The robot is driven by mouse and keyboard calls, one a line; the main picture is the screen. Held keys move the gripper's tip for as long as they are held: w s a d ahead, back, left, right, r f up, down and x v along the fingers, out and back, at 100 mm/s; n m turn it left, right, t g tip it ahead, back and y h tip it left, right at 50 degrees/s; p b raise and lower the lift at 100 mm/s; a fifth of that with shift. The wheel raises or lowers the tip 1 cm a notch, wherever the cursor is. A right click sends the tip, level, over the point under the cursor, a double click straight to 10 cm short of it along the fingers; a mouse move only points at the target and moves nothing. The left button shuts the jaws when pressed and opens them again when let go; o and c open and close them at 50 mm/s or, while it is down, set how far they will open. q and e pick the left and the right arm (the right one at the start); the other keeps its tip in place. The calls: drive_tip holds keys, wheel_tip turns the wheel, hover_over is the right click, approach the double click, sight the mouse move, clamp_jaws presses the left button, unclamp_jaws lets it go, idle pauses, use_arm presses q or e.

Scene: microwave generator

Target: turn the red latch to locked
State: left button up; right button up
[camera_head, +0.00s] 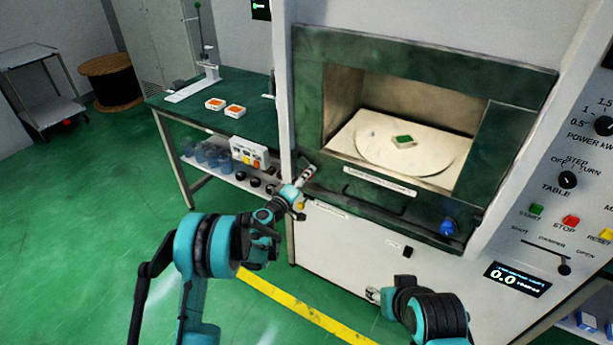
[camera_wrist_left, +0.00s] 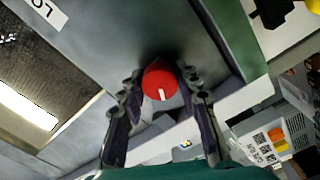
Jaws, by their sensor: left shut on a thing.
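The red latch (camera_wrist_left: 158,84) is a round red knob with a white mark, seen in the left wrist view; the mark points toward the bottom of that picture. My left gripper (camera_wrist_left: 160,80) has one finger on each side of the knob and is shut on it. In the head view my left gripper (camera_head: 303,181) is at the lower left corner of the microwave cavity's frame and hides the latch. A label (camera_wrist_left: 45,10) beginning "LO" is partly in view in the wrist picture. My right gripper (camera_head: 374,295) shows small below the cavity; its fingers are unclear.
The open cavity (camera_head: 338,140) holds a round plate (camera_head: 440,160) with a small green-topped block (camera_head: 403,141). A dark handle bar (camera_head: 360,205) runs below it. A control panel (camera_head: 540,235) is at the right. A green bench (camera_head: 255,125) stands at the left.

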use_arm(q)
drive_tip(key=shift+f, duration=0.1)
drive_tip(key=o, duration=1.1)
drive_tip(key=v, duration=1.2)
